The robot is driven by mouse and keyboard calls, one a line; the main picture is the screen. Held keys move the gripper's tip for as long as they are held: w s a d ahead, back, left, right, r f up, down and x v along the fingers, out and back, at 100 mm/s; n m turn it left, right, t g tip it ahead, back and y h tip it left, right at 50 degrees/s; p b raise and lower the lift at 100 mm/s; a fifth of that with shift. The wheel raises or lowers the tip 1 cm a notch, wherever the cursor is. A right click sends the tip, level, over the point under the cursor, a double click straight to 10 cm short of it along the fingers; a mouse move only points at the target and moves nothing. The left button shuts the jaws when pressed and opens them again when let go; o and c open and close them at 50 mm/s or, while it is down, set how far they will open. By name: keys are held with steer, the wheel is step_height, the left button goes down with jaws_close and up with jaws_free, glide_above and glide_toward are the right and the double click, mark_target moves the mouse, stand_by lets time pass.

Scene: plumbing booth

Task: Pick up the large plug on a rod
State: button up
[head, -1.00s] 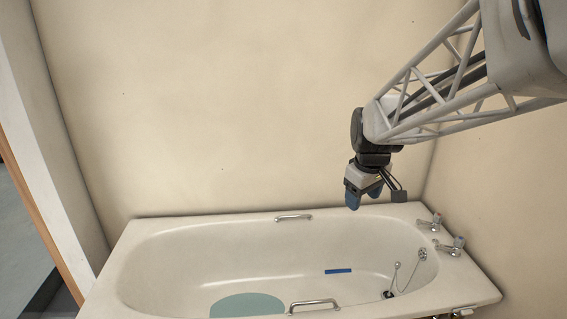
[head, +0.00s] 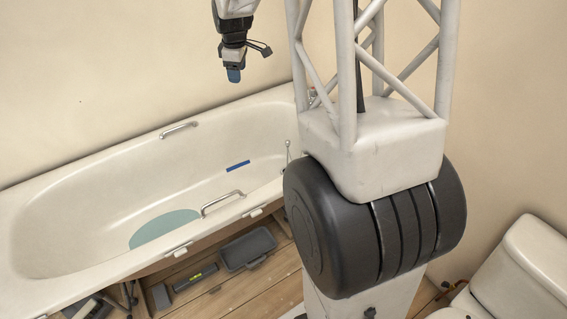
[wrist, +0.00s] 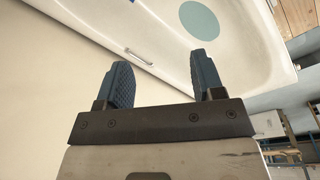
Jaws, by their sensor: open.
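The plug on a rod shows only as a thin upright rod with a small knob (head: 288,146) in the head view, at the tap end of the bath, beside my arm. The plug's body is hidden behind my arm there, and the wrist view does not show it. My gripper (head: 234,76) hangs above the bath's far side, to the left of the rod and well above it. In the wrist view my gripper (wrist: 160,60) has its two blue fingers wide apart, with nothing between them.
The white bath (head: 90,172) has a far grab rail (head: 178,130) and a near one (head: 222,202). A blue strip (head: 238,166) and a teal mat (head: 165,229) lie inside. A grey tray (head: 247,249) and a level (head: 195,278) lie in front. A toilet (head: 525,265) stands right.

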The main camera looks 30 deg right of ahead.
steer(key=w+d+f+n, duration=0.3)
steer(key=w+d+f, duration=0.6)
steer(key=w+f, duration=0.2)
steer(key=n+g, duration=0.1)
steer(key=n, duration=0.8)
glide_above(288, 141)
steer(key=f, duration=4.5)
steer(key=shift+w+a+f, duration=0.2)
steer(key=shift+w+a, duration=0.05)
steer(key=shift+w, duration=0.05)
steer(key=shift+d+f, duration=0.2)
steer(key=shift+f, duration=0.3)
steer(key=shift+f, duration=0.1)
steer(key=shift+f, duration=1.2)
steer(key=shift+s+f, duration=0.1)
